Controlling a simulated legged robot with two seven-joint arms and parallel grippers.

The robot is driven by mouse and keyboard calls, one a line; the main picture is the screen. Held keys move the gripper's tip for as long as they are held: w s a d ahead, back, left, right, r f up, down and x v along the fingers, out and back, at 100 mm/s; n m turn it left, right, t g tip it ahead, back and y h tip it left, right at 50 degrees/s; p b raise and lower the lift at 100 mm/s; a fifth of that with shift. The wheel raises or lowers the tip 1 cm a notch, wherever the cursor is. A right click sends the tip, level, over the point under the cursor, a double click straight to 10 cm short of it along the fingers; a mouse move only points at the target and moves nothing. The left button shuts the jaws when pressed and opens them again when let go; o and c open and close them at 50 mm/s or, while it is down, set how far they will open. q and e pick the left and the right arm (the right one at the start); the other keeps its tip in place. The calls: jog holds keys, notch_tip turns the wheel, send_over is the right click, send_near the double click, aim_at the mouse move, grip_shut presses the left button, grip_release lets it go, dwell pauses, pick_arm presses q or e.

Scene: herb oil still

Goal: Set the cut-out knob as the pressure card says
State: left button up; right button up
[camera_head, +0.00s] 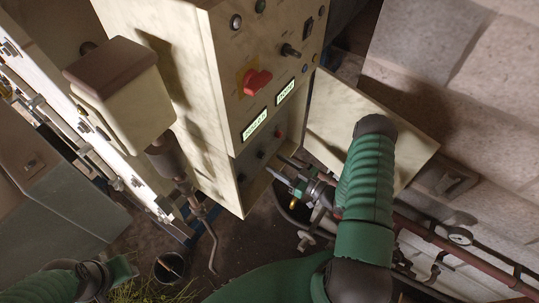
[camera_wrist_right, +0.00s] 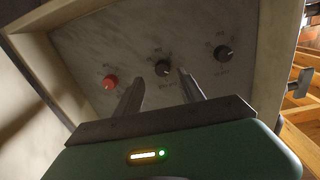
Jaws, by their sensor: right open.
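A recessed lower panel (camera_wrist_right: 190,40) carries a red knob (camera_wrist_right: 110,82), a middle black knob (camera_wrist_right: 162,68) and a right black knob (camera_wrist_right: 223,53). Their labels are too small to read, so I cannot tell which is the cut-out knob. I cannot make out a pressure card. My right gripper (camera_wrist_right: 160,76) is open and empty; its fingertips appear either side of the middle knob's lower edge, contact unclear. In the head view my right gripper (camera_head: 281,167) is in front of this panel. My left gripper (camera_head: 118,269) is low at the left, its fingers unclear.
The cabinet's upper face has a red rotary switch (camera_head: 255,82), a black knob (camera_head: 290,51) and two lit displays (camera_head: 254,125). An open pale door (camera_head: 330,110) stands right of the recess. Pipes with a gauge (camera_head: 460,237) run along the wall. A dark bucket (camera_head: 168,268) stands below.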

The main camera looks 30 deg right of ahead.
aim_at(264, 156)
jog(key=x, duration=0.4)
jog(key=shift+a+p, duration=0.25)
jog(key=shift+p, duration=0.05)
jog(key=shift+d, duration=0.1)
grip_shut()
